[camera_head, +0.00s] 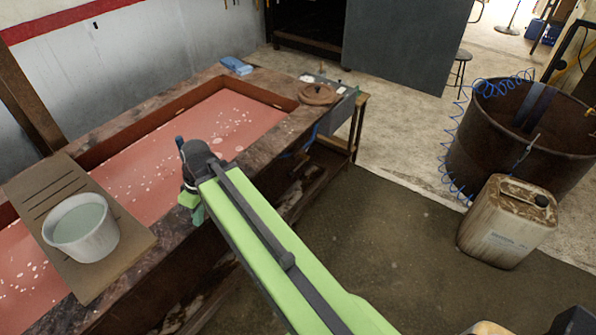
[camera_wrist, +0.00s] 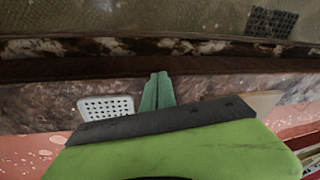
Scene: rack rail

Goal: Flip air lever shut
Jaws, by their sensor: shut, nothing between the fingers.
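I cannot make out the air lever for certain in either view. A grey box (camera_head: 328,92) with small fittings on it sits at the far right corner of the bench, and a thin blue hose (camera_head: 313,136) hangs below it. My gripper (camera_wrist: 157,90) shows in the wrist view with its teal fingers together and nothing between them, over the bench's stained edge. In the head view my gripper (camera_head: 198,213) is mostly hidden behind my green arm, near the bench's front rim and well apart from the grey box.
The bench (camera_head: 140,262) has a red, spotted basin (camera_head: 205,125). A white bucket (camera_head: 82,228) stands on a board (camera_head: 135,240) at the left. A dirty canister (camera_head: 505,225) and a rusty drum (camera_head: 475,145) with a coiled blue hose (camera_head: 455,160) stand at the right. The floor between is clear.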

